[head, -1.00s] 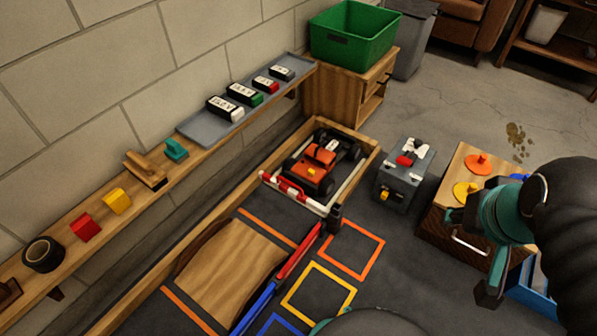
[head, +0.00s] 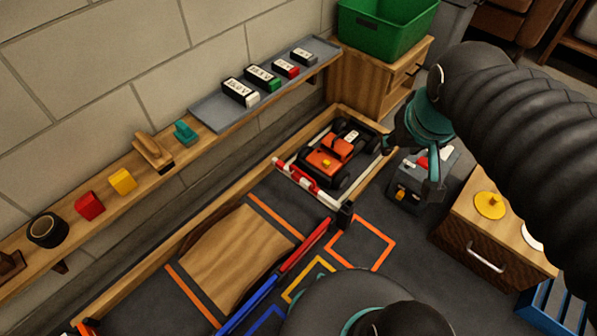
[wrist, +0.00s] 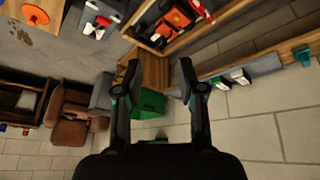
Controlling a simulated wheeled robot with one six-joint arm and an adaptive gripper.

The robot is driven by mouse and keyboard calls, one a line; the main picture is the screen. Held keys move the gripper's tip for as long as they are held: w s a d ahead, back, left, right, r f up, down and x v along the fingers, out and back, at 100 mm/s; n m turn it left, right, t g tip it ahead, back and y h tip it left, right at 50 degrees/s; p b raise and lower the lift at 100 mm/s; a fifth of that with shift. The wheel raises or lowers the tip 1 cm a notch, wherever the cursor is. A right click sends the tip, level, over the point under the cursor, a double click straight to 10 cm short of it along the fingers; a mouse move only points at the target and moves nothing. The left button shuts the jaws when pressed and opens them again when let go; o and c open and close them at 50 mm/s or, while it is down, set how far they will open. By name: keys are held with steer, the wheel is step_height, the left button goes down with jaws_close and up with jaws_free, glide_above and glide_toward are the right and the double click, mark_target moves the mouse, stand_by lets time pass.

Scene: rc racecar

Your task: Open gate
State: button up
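The gate (head: 308,184) is a red-and-white bar across the front of a wooden-walled pen (head: 384,133) in the head view. It looks shut, with a dark post at its right end. An orange-and-black racecar (head: 332,156) stands in the pen behind it; the car also shows at the top of the wrist view (wrist: 178,18). My gripper (head: 410,178) hangs in the air to the right of the pen and gate, over the grey box. In the wrist view my gripper (wrist: 160,66) has its fingers wide apart with nothing between them.
A grey box (head: 408,196) with a red-and-white top part stands right of the pen. A wooden cabinet (head: 480,232) is farther right. A wooden ramp (head: 232,258) and red-blue barrier (head: 300,248) lie in front. A wall shelf (head: 110,208) runs along the left.

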steer(key=w+a+f+n+g, duration=0.1)
steer(key=w+a+f, duration=0.15)
steer(key=w, duration=0.45)
steer(key=w+a+f+n, duration=0.1)
steer(key=w+f+n, duration=0.15)
steer(key=w, duration=0.35)
steer(key=n+g+h, duration=0.1)
steer(key=n+g, duration=0.1)
steer(key=n, duration=0.4)
glide_above(305, 175)
steer(key=s+a, duration=0.2)
step_height(305, 175, down, 34)
steer(key=f, duration=0.4)
steer(key=w+d+f+b, duration=0.1)
steer(key=f, duration=0.3)
steer(key=w+d+f, duration=0.1)
steer(key=f, duration=0.4)
jaws_close()
